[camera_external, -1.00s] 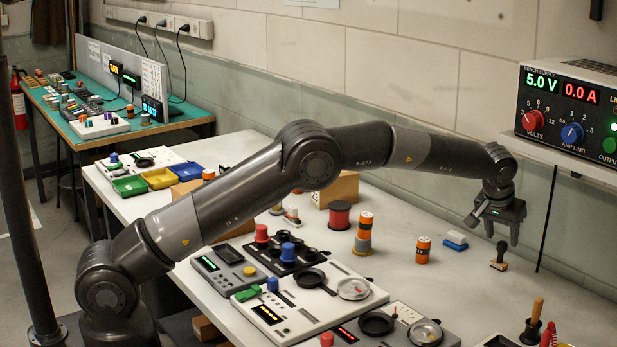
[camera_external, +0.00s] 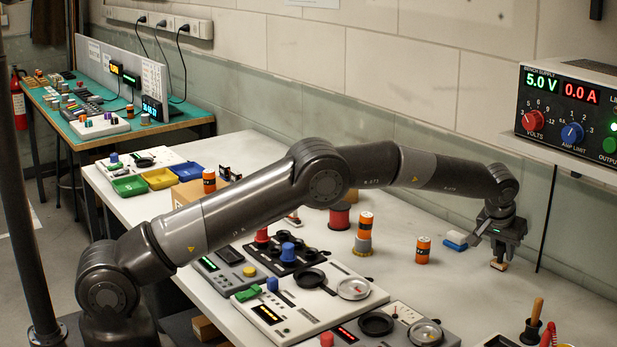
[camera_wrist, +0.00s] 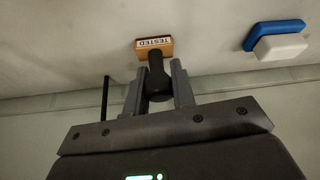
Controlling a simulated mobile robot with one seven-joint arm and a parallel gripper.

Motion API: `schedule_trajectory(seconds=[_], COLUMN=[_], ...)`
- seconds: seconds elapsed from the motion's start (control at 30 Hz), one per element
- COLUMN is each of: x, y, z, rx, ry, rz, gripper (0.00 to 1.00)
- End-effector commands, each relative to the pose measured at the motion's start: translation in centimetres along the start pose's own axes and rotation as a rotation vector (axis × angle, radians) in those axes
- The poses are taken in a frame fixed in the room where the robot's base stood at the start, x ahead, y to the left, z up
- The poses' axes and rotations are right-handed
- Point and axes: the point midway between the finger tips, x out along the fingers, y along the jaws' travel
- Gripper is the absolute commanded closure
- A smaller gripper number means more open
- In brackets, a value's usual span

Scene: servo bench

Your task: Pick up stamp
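The stamp (camera_external: 498,266) stands upright on the white bench, below my gripper (camera_external: 503,251) at the right. In the wrist view, the stamp (camera_wrist: 157,47) has a wooden block labelled "TESTED" and a dark handle. My gripper (camera_wrist: 159,72) is open there, with one finger on each side of the handle. A small gap seems to show on the left of the handle; contact on the right is unclear. In the external view, the fingers hide the stamp's upper part.
A blue and white eraser-like block (camera_external: 456,240) lies left of the stamp. An orange cylinder (camera_external: 423,249) stands farther left. A plunger-like tool (camera_external: 533,322) is at the front right.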

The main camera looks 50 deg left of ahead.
Motion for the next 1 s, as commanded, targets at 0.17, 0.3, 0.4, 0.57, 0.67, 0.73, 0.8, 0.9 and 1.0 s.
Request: schedule_trajectory(seconds=[0.17,0.3,0.4,0.57,0.67,0.73,0.8,0.9,1.0], x=[0.0,0.0,0.0,-0.7,-2.2,-3.5,-4.8,-6.6,-7.9], y=[0.0,0.0,0.0,0.0,0.0,0.0,0.0,0.0,0.0], z=[0.0,0.0,0.0,-0.4,-1.0,-1.6,-2.2,-3.0,-3.6], rx=[0.0,0.0,0.0,-0.001,-0.002,-0.002,-0.002,-0.001,-0.001], ry=[0.0,0.0,0.0,0.002,0.003,0.003,0.003,0.004,0.003], rz=[0.0,0.0,0.0,0.001,0.002,0.002,0.002,0.002,0.001], gripper=[0.93,1.0,1.0,1.0,1.0,1.0,1.0,1.0,1.0])
